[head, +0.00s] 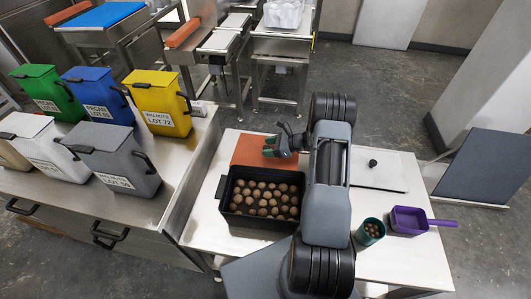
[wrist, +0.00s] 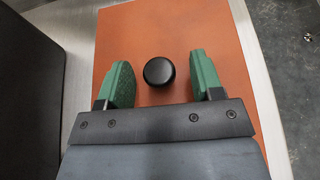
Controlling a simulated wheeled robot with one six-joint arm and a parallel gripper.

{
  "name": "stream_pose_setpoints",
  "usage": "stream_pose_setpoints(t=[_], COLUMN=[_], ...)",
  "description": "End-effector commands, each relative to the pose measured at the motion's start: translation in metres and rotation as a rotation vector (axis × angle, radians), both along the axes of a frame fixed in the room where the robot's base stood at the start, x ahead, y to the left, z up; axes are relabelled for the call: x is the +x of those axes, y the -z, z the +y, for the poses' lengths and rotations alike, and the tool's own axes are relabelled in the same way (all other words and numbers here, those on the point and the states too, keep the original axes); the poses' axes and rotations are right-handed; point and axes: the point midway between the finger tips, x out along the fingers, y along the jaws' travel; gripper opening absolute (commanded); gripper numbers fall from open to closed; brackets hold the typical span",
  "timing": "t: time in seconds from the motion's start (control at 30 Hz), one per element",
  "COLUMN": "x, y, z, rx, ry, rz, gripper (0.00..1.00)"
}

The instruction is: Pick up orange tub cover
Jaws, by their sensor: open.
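The orange tub cover (head: 247,148) is a flat sheet lying on the table's far side, just behind the black tub. In the wrist view the cover (wrist: 200,30) fills most of the picture, with a round black knob (wrist: 159,71) on it. My gripper (head: 268,148) is over the cover. Its green fingers (wrist: 160,72) are spread wide, one on each side of the knob, with a visible gap on both sides. The gripper holds nothing. The knob is hidden by my gripper in the head view.
The black tub (head: 227,206), full of brown balls, stands in front of the cover. A white cover (head: 390,182) with a black knob lies right of my arm. A teal cup (head: 370,231) and a purple scoop (head: 409,220) are at right. Lidded bins (head: 160,100) stand on the left counter.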

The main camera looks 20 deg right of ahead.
Motion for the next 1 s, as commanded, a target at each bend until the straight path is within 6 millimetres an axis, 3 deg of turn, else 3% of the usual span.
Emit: stream_pose_setpoints(t=[0.4,1.0], x=[0.0069,0.0069], y=[0.0053,0.0047], z=[0.0101,0.0101], rx=[-0.001,-0.001], ry=[0.0,0.0], rz=[-0.001,-0.001], gripper=[0.61,0.05])
